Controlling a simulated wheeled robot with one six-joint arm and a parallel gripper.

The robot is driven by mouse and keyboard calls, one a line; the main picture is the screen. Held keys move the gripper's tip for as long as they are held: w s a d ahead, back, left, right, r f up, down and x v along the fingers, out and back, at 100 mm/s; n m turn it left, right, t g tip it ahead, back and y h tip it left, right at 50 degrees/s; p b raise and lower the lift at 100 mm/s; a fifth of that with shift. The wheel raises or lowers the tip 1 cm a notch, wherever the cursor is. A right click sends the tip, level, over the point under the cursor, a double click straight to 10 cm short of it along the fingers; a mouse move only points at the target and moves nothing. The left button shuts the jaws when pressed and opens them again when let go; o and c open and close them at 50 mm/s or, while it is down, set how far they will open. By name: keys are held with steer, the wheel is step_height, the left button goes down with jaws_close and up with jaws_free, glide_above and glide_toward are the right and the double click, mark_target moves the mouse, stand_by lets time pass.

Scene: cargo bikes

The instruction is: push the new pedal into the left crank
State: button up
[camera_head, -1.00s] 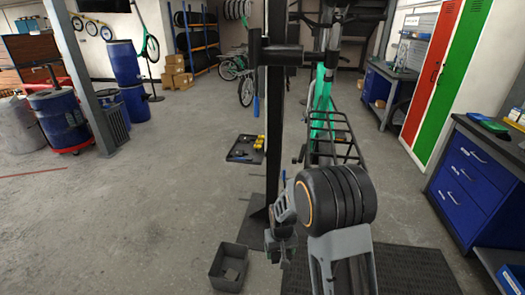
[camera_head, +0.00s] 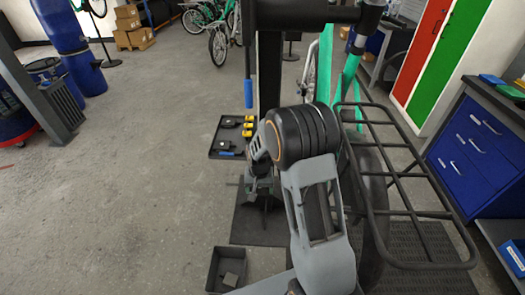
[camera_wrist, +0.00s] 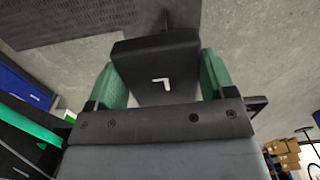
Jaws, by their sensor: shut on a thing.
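The new pedal (camera_wrist: 150,60) is a black block with a pale L-shaped mark, seen in the wrist view. My gripper (camera_wrist: 165,78) is shut on it, with one green finger on each side. A thin spindle (camera_wrist: 165,20) points away from the pedal's far edge, over the grey floor. In the head view my gripper (camera_head: 262,188) is low beside the stand post, partly behind my own arm. The teal bike (camera_head: 347,80) is behind and right of my arm. I cannot make out the left crank in either view, so its distance from the pedal is unclear.
A black tray (camera_head: 213,143) with yellow and black items lies on the floor left of the stand post (camera_head: 269,70). A small grey bin (camera_head: 213,270) stands in front. The bike's rear rack (camera_head: 398,173) juts out at right.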

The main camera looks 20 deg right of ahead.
steer(key=w+d+m, duration=0.1)
steer(key=w+m, duration=0.1)
steer(key=w+d+r+m, duration=0.1)
steer(key=w+m, duration=0.1)
steer(key=m, duration=0.1)
steer(key=w+d+r+m+p, duration=0.1)
steer(key=w+m, duration=0.1)
steer(key=m, duration=0.1)
steer(key=shift+w, duration=0.1)
steer(key=w+d+r+m+p, duration=0.1)
steer(key=w+d+m, duration=0.2)
steer(key=d+m, duration=0.4)
steer(key=shift+w+d+r+m, duration=0.15)
steer(key=shift+d+r+m, duration=0.1)
steer(key=shift+m, duration=1.45)
steer(key=shift+s+d, duration=0.25)
steer(key=shift+d, duration=0.3)
steer(key=shift+s+d, duration=0.2)
steer(key=shift+d, duration=0.35)
stand_by(0.5)
steer(key=o, duration=1)
